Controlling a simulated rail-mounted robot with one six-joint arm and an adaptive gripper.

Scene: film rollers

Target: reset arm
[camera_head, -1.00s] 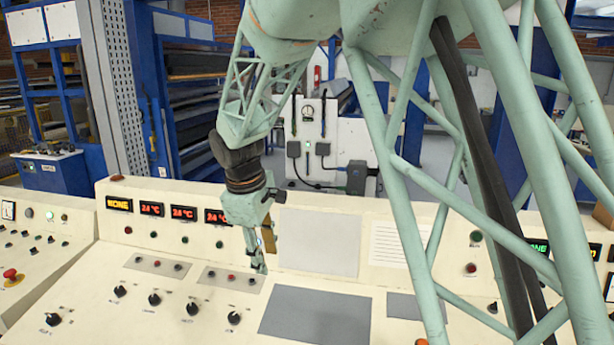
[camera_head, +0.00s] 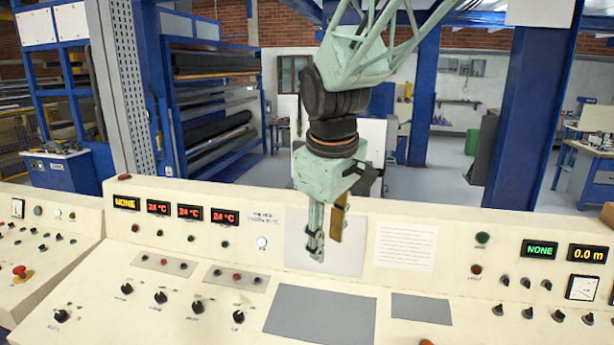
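My gripper (camera_head: 316,245) is pale green and hangs pointing down in front of the upright face of the cream control console (camera_head: 180,262). A gold-coloured plate (camera_head: 339,218) shows at its right side. The fingers look close together, seen nearly edge-on, so I cannot tell whether they are open or shut. No held object is visible. My arm comes in from the top of the picture, with a black wrist joint above the gripper. The gripper appears clear of the console's knobs and buttons.
The console carries black knobs (camera_head: 160,297), red temperature displays (camera_head: 188,212), a green NONE display (camera_head: 540,250) and a red emergency button (camera_head: 20,271). Grey panels (camera_head: 320,313) lie bare on its sloped top. Blue racks with rollers (camera_head: 215,125) stand behind at left. Open floor (camera_head: 447,160) shows behind.

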